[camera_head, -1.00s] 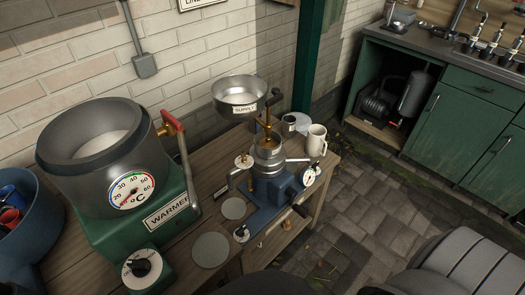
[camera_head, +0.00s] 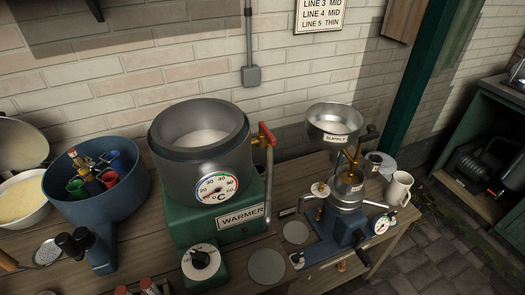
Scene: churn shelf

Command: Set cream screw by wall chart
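The wall chart (camera_head: 320,14) hangs on the brick wall at the top, cut off by the frame. Its visible lines read LINE 3 MID, LINE 4 MID and LINE 5 THIN. The separator (camera_head: 345,194) stands on the bench at the right, with a metal body on a blue base. The supply bowl (camera_head: 335,124) sits above it. A small brass-topped fitting (camera_head: 320,189) is on the separator's left side. I cannot tell which part is the cream screw or how it is set. Neither of my grippers shows in this view.
The warmer (camera_head: 241,217), with a dial and red-handled tap, stands left of the separator. A blue tub (camera_head: 118,210) holding coloured cups is further left. A white mug (camera_head: 398,188) is right of the separator. Flat discs (camera_head: 267,267) lie on the bench in front.

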